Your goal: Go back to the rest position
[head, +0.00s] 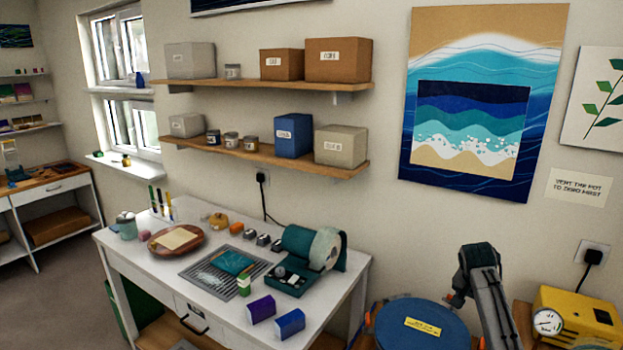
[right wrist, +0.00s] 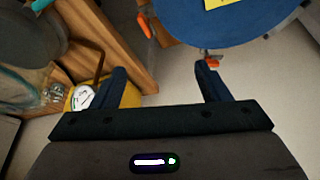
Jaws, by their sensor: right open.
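My right gripper (right wrist: 162,80) shows in the right wrist view with its two dark fingers apart and nothing between them. Pale floor lies below the gap. The round blue lid of the pot (right wrist: 215,22) is beyond the right finger, and the yellow pump with its gauge (right wrist: 82,96) is by the left finger. In the head view my right arm (head: 487,290) rises at the lower right, between the blue lid (head: 420,325) and the yellow pump (head: 570,310); its fingers are not clear there. My left gripper is in neither view.
A white worktable (head: 140,262) carries a grey grate (head: 205,283), a teal tape roll (head: 310,245), small boxes and jars. Two wooden shelves (head: 270,84) with boxes hang above it. The wooden bench (right wrist: 115,35) is close to the left finger in the wrist view.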

